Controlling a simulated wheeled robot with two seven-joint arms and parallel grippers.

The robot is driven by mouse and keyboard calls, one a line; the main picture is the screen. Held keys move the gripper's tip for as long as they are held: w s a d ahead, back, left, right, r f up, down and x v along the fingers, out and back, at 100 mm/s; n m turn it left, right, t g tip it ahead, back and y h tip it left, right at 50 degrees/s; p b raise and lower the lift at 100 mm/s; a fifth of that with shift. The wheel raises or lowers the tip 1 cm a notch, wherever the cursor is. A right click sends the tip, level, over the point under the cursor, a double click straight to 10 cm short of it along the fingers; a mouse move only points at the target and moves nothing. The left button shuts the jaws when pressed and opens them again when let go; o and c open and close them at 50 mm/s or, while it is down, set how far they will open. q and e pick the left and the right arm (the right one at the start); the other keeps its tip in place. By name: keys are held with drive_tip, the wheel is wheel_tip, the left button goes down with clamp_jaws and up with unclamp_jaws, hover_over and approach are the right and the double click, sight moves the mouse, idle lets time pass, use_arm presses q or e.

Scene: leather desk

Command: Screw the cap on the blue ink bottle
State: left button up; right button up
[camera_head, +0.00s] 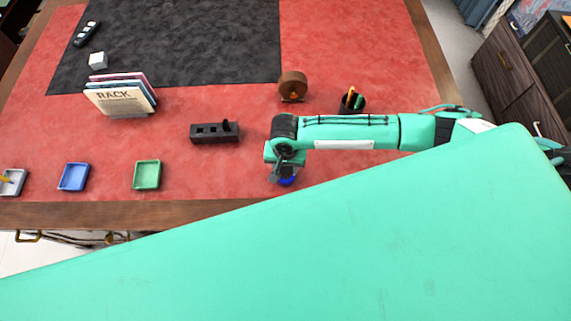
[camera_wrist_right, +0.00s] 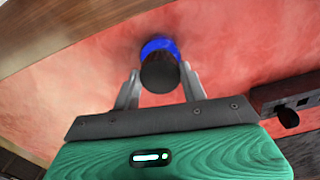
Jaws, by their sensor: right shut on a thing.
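The blue ink bottle (camera_head: 288,181) stands on the red desk near its front edge, mostly hidden under my right gripper in the head view. In the right wrist view the blue bottle (camera_wrist_right: 158,46) shows behind a dark round cap (camera_wrist_right: 160,73). The cap lies between the two grey fingers of my right gripper (camera_wrist_right: 158,78), which is shut on it. The cap is in line with the bottle; I cannot tell whether it touches the neck. My right gripper also shows from above in the head view (camera_head: 281,177). My left gripper is not in view.
A black block with slots (camera_head: 214,132) is left of my right gripper. A green tray (camera_head: 147,174), a blue tray (camera_head: 74,177) and a grey tray (camera_head: 12,182) line the front left. A brown round object (camera_head: 293,87) and a pen cup (camera_head: 352,102) stand behind my right arm.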

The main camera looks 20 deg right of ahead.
sight(286, 168)
drive_tip(key=shift+f+p, duration=0.35)
drive_tip(key=shift+p, duration=0.35)
idle(1.0)
drive_tip(key=o, duration=1.1)
drive_tip(key=shift+r, duration=0.1)
wheel_tip(286, 168, up, 14)
drive_tip(key=b, duration=0.3)
drive_tip(key=shift+f, duration=0.2)
